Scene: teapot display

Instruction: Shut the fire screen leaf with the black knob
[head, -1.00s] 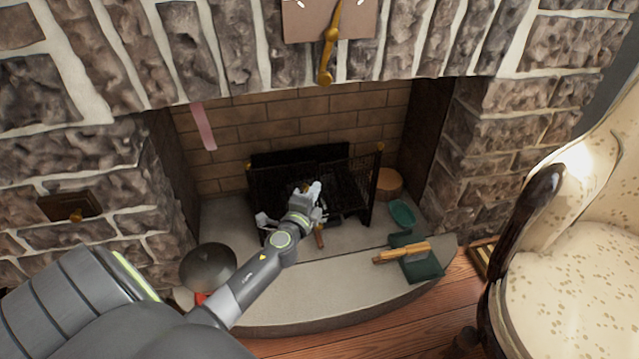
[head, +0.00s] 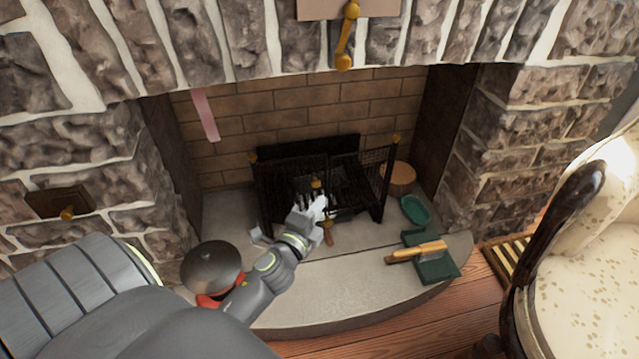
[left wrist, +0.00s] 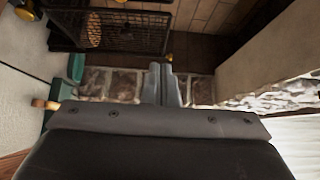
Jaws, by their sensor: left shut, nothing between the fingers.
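The black mesh fire screen (head: 287,180) stands in the fireplace, with brass finials on its end posts. Its right mesh leaf (head: 360,172) runs from near the middle to the right post. The screen also shows at the top left of the left wrist view (left wrist: 135,32), where a dark rounded spot on the mesh may be the black knob; I cannot tell. My left gripper (head: 318,206) is shut and empty, in front of the screen's middle in the head view, hiding part of its lower area. Its closed fingers show in the left wrist view (left wrist: 163,84), apart from the mesh there. My right gripper is not in view.
A dark rounded pot (head: 211,265) stands on the hearth (head: 330,285) at left, by my arm. A green dustpan (head: 414,209) and a green item with a wooden-handled brush (head: 420,251) lie at right. A log (head: 398,177) stands behind. An armchair (head: 590,215) stands at far right.

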